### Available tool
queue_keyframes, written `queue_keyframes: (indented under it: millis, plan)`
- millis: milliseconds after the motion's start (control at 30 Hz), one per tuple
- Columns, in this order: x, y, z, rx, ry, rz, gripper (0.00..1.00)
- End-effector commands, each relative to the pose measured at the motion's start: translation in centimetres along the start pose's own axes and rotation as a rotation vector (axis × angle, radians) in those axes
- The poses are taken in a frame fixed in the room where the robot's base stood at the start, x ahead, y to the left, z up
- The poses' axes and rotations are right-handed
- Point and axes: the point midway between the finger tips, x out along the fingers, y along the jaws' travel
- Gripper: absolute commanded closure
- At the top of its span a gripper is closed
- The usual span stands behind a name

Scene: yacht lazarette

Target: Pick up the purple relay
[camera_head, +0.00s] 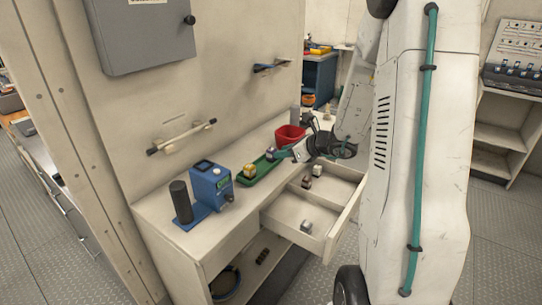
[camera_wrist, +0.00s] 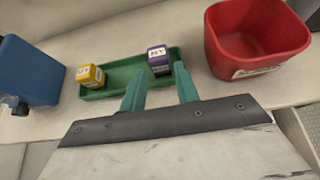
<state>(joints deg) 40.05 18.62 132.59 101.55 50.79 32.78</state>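The purple relay (camera_wrist: 157,62) has a white label on top and stands in the right part of a shallow green tray (camera_wrist: 118,74). A yellow relay (camera_wrist: 91,76) stands at the tray's left end. My gripper (camera_wrist: 160,85) has two teal fingers spread apart with nothing held between them. The purple relay lies just beyond the fingertips, roughly in line with the gap. Whether the fingers are above it or level with it I cannot tell. In the head view my gripper (camera_head: 274,155) is over the far end of the green tray (camera_head: 246,180).
A red bin (camera_wrist: 255,38) stands right of the tray. A blue device (camera_wrist: 28,72) stands to the left, with a dark cylinder (camera_head: 181,203) beside it in the head view. An open drawer (camera_head: 293,211) below the counter holds a few small blocks.

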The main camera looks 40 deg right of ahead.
Motion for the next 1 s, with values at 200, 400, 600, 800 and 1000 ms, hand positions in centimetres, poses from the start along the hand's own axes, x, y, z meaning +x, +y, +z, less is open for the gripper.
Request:
queue_keyframes:
  millis: [200,400,600,800,1000]
  plan:
    - [3.0,0.1,0.4,-0.005,0.001,0.005,0.69]
    - [5.4,0.0,0.5,-0.004,0.001,0.003,0.69]
    - [5.7,0.0,0.6,-0.006,0.0,0.001,0.69]
    - [5.7,0.0,0.6,-0.006,0.0,0.002,0.97]
    - [5.7,0.0,0.6,-0.006,0.0,0.002,0.97]
